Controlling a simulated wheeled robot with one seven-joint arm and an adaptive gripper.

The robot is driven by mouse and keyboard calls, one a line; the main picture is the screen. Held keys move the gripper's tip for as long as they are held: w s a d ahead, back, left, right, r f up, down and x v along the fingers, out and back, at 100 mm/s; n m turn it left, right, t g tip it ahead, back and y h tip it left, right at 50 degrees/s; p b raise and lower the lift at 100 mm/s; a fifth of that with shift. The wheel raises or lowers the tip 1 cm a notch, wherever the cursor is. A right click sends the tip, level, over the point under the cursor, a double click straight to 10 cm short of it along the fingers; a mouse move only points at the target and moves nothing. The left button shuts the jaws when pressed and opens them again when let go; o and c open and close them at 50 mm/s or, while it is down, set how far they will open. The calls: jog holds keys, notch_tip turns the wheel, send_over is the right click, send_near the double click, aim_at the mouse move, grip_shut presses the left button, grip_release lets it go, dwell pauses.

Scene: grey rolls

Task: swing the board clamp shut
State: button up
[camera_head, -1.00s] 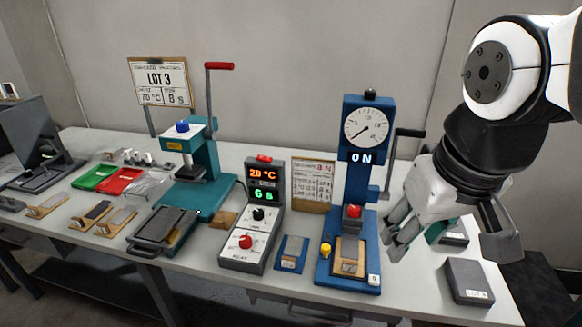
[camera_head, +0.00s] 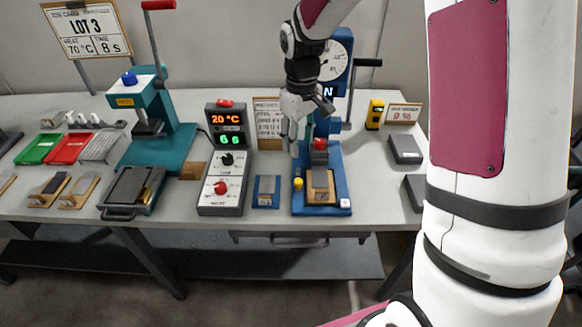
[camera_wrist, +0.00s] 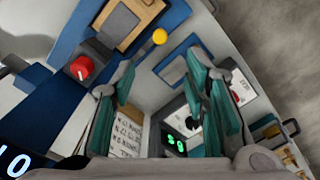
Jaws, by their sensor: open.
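The blue press tester (camera_head: 334,160) with a round gauge stands at the middle right of the bench. On its base a wood-framed board (camera_head: 320,187) lies flat, with a yellow knob (camera_head: 298,184) at its left side. I take this knob as the clamp's; whether the clamp is swung open is too small to tell. The yellow knob shows in the wrist view (camera_wrist: 160,36), just beyond my fingertips. My gripper (camera_head: 294,148) hangs pointing down at the left of the tester's column, above the knob. Its teal-padded fingers (camera_wrist: 160,62) are apart and empty.
A red knob (camera_head: 320,144) sits on the tester behind the board, close to my gripper. A small blue plate holder (camera_head: 266,190) and a control box (camera_head: 222,185) lie to the left. A crank handle (camera_head: 368,62) sticks out right. Dark grey blocks (camera_head: 405,149) lie farther right.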

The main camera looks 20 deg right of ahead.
aim_at(298, 181)
notch_tip(298, 181, down, 14)
jog(key=shift+p, duration=0.4)
grip_shut()
